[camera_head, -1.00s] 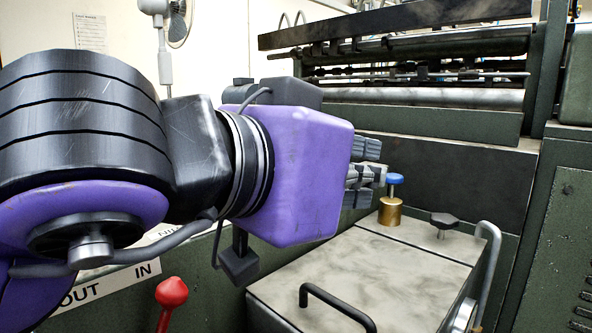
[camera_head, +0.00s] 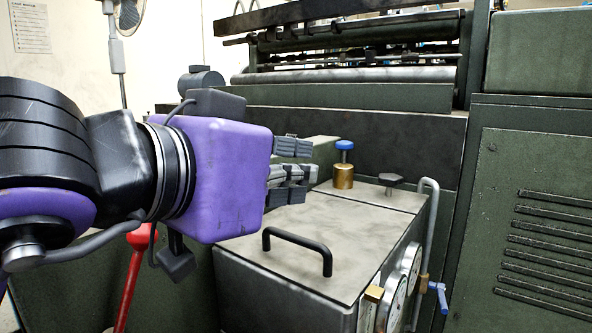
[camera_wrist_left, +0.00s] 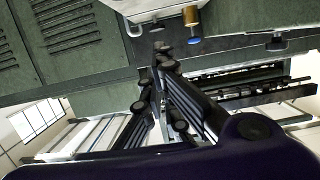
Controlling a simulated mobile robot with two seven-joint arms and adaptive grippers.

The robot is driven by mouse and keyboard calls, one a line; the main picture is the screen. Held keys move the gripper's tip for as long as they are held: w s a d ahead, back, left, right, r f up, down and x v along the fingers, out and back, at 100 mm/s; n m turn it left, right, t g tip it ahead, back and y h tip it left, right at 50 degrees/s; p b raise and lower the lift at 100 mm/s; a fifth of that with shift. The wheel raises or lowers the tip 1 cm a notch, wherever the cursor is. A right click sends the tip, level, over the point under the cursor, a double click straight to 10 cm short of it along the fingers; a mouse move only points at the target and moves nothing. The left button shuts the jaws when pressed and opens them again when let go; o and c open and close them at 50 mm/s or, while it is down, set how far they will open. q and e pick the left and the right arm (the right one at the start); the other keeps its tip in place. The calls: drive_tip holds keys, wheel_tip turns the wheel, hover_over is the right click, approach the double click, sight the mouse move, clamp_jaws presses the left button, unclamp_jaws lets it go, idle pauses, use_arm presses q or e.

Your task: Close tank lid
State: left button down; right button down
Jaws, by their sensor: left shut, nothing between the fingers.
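The tank (camera_head: 290,285) stands low in the middle of the head view. Its grey-beige lid (camera_head: 340,225) lies flat on top, with a black bar handle (camera_head: 297,240) near its front edge. My left gripper (camera_head: 310,174) is shut and empty. It points right, above the far left part of the tank top, apart from the handle. In the wrist view its fingers (camera_wrist_left: 160,58) come together with nothing between them. The wrist and purple housing hide part of the tank's left side. My right gripper is not in view.
A brass fitting with a blue cap (camera_head: 344,172) and a black knob (camera_head: 390,181) stand at the tank's back. A bent pipe (camera_head: 431,210), gauges (camera_head: 391,300) and a blue valve (camera_head: 439,295) line its right side. A red lever (camera_head: 135,265) stands left. The machine's rollers (camera_head: 350,73) are behind.

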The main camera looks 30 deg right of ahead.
use_arm(q)
drive_tip(key=shift+a, duration=0.1)
idle(0.3)
drive_tip(key=v, duration=1.1)
drive_tip(key=shift+s+a, duration=0.2)
drive_tip(key=shift+a, duration=0.15)
